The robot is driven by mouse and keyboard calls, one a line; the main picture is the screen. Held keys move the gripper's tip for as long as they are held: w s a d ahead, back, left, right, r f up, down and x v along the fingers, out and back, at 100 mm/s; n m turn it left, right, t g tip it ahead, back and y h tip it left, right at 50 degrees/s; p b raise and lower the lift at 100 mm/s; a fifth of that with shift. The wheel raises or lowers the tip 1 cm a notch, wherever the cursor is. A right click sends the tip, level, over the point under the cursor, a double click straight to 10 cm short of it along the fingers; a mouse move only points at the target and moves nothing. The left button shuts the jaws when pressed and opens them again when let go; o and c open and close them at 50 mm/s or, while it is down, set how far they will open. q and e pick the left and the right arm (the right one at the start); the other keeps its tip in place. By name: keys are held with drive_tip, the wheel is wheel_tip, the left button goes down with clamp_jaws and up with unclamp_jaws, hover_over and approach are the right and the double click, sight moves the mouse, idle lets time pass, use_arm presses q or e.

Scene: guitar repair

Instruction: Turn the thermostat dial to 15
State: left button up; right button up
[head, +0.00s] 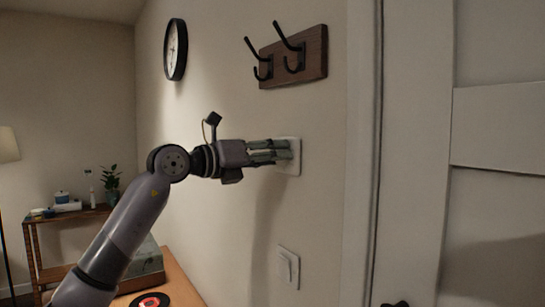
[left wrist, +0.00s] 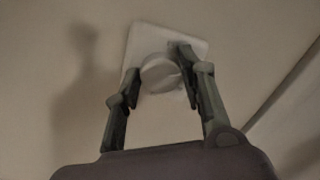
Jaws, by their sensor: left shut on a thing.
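The thermostat is a white square plate (head: 295,165) on the wall, with a round pale dial (left wrist: 158,75) at its middle. The plate also shows in the left wrist view (left wrist: 150,36). My left gripper (head: 286,150) reaches it from the left, level with the plate. In the left wrist view its two fingers (left wrist: 157,68) are on either side of the dial and shut on it. The dial's markings and setting are too blurred to read. In the head view the fingers hide the dial. My right gripper is not in view.
A white light switch (head: 288,267) is on the wall below the thermostat. A wooden rack with black hooks (head: 294,58) and a round clock (head: 176,49) hang above. A door (head: 490,220) is at right. A wooden table (head: 178,284) stands below my left arm.

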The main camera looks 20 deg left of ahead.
use_arm(q)
drive_tip(key=o, duration=1.1)
drive_tip(key=v, duration=1.2)
